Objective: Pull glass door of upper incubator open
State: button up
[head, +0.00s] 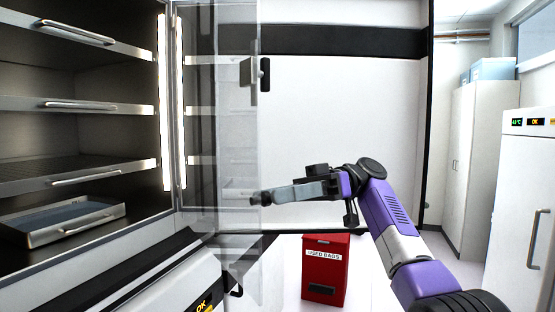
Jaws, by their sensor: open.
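The glass door (222,110) of the upper incubator (80,130) stands swung open at the right of the cabinet, and the shelves show in front of it. A dark handle block (264,74) sits near the door's outer edge, high up. My gripper (258,199) is at the lower part of the glass, near its outer edge, below the handle. Its tip overlaps the glass in the picture; whether it touches cannot be told. The jaws are open, and nothing shows between them.
The shelves have metal handles, and a tray (62,218) lies on the lowest one. A red used-bags bin (325,268) stands on the floor below my arm. A lower unit (172,285) is under the incubator. White cabinets (476,150) and a fridge (524,200) stand at the right.

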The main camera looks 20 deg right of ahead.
aim_at(269, 74)
notch_tip(269, 74, up, 18)
jog(key=p, duration=0.3)
jog(key=shift+p, duration=0.3)
jog(key=shift+r+p, duration=0.9)
jog(key=shift+r, duration=0.1)
jog(key=shift+c, duration=0.3)
